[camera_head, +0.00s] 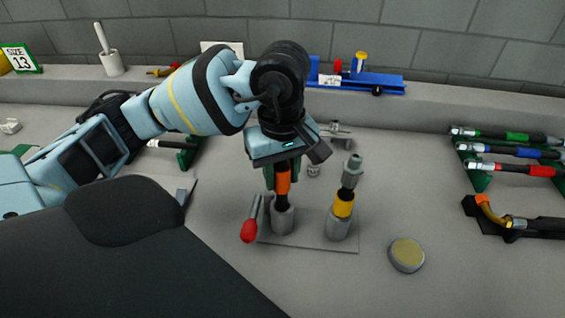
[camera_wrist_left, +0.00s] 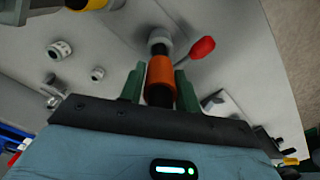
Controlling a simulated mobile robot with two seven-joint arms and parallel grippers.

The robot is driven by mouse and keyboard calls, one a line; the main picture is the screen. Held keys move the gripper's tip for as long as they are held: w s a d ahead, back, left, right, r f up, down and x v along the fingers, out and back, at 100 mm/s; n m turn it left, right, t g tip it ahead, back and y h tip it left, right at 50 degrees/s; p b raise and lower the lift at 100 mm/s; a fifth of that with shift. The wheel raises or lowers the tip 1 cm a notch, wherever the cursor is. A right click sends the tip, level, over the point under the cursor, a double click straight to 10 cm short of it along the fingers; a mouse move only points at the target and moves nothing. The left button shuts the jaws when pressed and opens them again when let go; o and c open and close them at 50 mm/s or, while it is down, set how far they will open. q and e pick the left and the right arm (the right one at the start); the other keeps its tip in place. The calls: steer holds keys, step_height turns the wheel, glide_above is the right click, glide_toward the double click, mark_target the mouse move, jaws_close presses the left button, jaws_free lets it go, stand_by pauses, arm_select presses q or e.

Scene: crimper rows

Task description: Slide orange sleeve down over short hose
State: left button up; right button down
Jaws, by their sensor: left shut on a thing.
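The orange sleeve (camera_head: 283,184) is around the short black hose (camera_head: 281,202), which stands upright in a grey holder (camera_head: 282,219) on a flat plate. My left gripper (camera_head: 282,174) comes from above and is shut on the sleeve. In the left wrist view the green fingers of the left gripper (camera_wrist_left: 158,84) flank the orange sleeve (camera_wrist_left: 160,73), and black hose (camera_wrist_left: 160,97) shows at both ends of it. The hose's upper end is hidden by the gripper in the head view. My right gripper is not in view.
A second holder (camera_head: 338,228) beside it carries a fitting with a yellow band (camera_head: 343,206). A red-handled tool (camera_head: 249,230) leans at the left. A round disc (camera_head: 407,254) lies to the right. Racked hoses (camera_head: 517,152) stand at far right. The bench between is clear.

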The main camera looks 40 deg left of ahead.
arm_select(q)
steer(key=shift+f, duration=0.4)
steer(key=o, duration=1)
steer(key=shift+o, duration=0.2)
step_height(320, 180, up, 8)
steer(key=shift+f+p, duration=0.1)
steer(key=shift+p, duration=0.25)
